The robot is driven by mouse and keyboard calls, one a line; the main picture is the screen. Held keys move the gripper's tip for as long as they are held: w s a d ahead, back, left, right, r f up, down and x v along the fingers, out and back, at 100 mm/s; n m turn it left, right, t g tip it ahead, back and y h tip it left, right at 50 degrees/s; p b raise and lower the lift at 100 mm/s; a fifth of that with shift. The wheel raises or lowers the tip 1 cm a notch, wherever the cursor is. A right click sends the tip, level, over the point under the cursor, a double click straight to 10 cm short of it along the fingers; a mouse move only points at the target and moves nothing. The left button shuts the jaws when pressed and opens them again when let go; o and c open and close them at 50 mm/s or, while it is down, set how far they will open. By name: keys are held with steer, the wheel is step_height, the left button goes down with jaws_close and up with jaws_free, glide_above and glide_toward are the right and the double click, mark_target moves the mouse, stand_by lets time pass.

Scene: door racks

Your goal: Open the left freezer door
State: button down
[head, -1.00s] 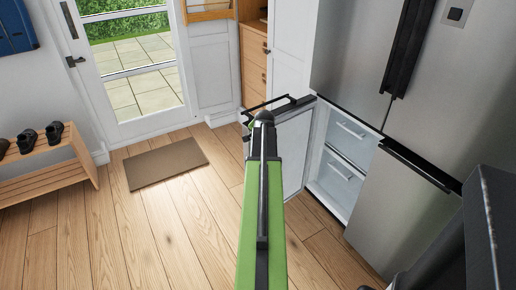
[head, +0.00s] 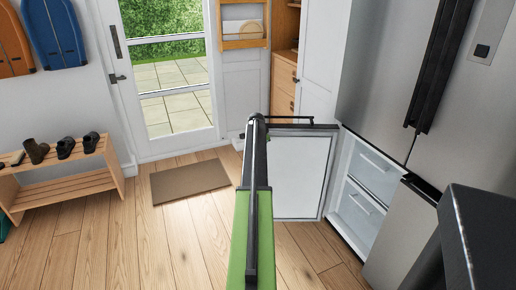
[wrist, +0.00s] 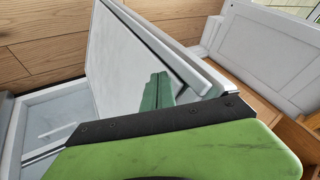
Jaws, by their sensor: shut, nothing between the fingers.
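The left freezer door (head: 300,178) is swung wide open, its pale inner panel facing me in the head view. Its dark handle (head: 290,119) runs along the top of its outer side. The freezer compartment (head: 365,188) behind it shows white drawers. My gripper (wrist: 165,122), green and black, fills the bottom of the wrist view, shut and empty. It is close to the inner side of the door, which also shows in the wrist view (wrist: 125,60). In the head view my arm reaches the door's free edge and hides the fingertips. I cannot tell whether they touch.
The right freezer door (head: 400,235) and the upper fridge doors (head: 390,70) are shut. A shoe rack (head: 70,185) stands at the left wall, and a brown mat (head: 190,181) lies before the glazed door (head: 165,80). The wooden floor (head: 150,240) at left is clear.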

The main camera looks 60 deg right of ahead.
stand_by(0.4)
steer(key=a+r+p, duration=0.8)
steer(key=a, duration=0.1)
steer(key=shift+a, duration=0.25)
